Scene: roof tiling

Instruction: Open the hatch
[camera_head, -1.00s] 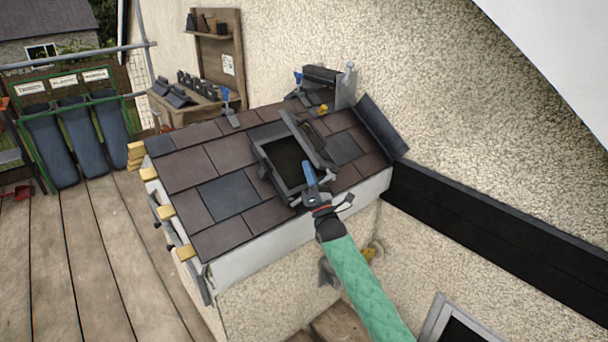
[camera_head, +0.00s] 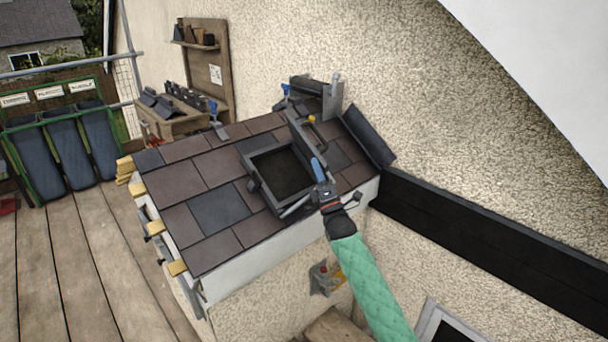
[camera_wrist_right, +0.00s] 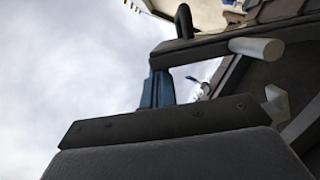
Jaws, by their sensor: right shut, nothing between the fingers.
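The roof hatch frame (camera_head: 251,168) sits in the tiled roof, with a dark opening inside it. Its lid (camera_head: 304,138) stands raised, close to upright, along the right side of the frame. My right gripper (camera_head: 318,170) has blue fingertips and is shut and empty, beside the lower end of the lid. I cannot tell whether it touches the lid. In the right wrist view the blue fingers (camera_wrist_right: 157,90) are together, near a dark bar with a pale round end (camera_wrist_right: 256,48). My left gripper is not in view.
Dark tiles (camera_head: 220,207) surround the hatch. A metal upstand (camera_head: 368,136) and rendered wall (camera_head: 440,110) bound the roof on the right. A wooden bench (camera_head: 176,122) with tiles stands behind. Blue bins (camera_head: 65,150) stand far left. Deck boards (camera_head: 60,265) at left are clear.

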